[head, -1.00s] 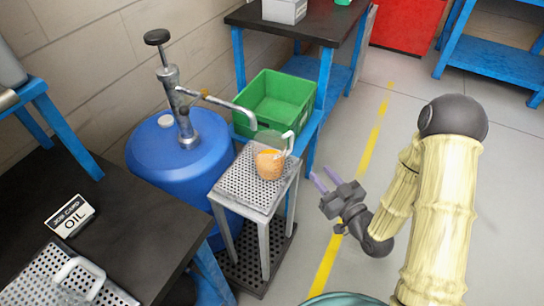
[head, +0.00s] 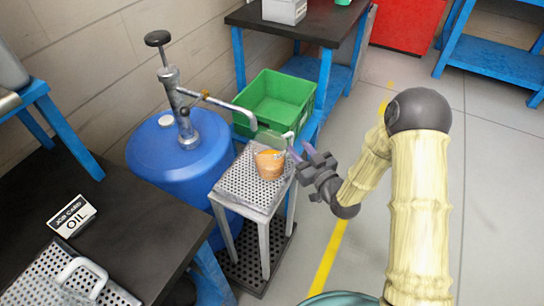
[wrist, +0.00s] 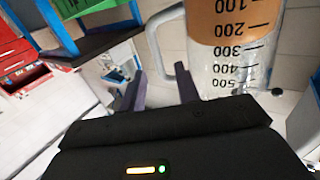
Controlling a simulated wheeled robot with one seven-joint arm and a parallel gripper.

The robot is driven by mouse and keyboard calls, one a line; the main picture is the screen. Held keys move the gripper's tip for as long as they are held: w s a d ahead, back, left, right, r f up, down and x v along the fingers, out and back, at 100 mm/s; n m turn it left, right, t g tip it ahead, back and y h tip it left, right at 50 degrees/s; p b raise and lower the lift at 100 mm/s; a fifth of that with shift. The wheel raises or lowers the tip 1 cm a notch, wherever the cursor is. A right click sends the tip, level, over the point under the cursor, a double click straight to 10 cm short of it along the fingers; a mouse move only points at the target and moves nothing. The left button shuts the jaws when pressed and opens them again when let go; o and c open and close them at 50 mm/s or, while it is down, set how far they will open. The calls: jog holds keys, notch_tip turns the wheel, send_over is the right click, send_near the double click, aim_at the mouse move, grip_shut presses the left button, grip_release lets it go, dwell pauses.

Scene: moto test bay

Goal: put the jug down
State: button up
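The clear jug (head: 269,165) stands upright on a perforated metal stand (head: 236,187), under the pump spout. Orange liquid fills its lower part. Its white handle (head: 289,138) faces my gripper. My gripper (head: 300,151) is open and empty, with its fingertips close to the handle on the right side of the stand. In the wrist view the jug (wrist: 228,60) appears upside down with its volume marks showing. Its handle (wrist: 153,45) lies just beyond the two spread fingers (wrist: 160,85); I cannot tell whether they touch it.
A blue drum (head: 165,160) with a hand pump (head: 172,85) stands left of the stand. A green crate (head: 280,100) is behind. A dark bench (head: 130,235) at lower left holds an oil job card (head: 71,215) and a perforated tray (head: 35,278). The floor on the right is clear.

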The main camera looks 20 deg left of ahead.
aim_at(292, 139)
jog(key=shift+x, duration=2.6)
jog(key=shift+w+d, duration=0.1)
grip_shut()
jog(key=shift+r, duration=0.1)
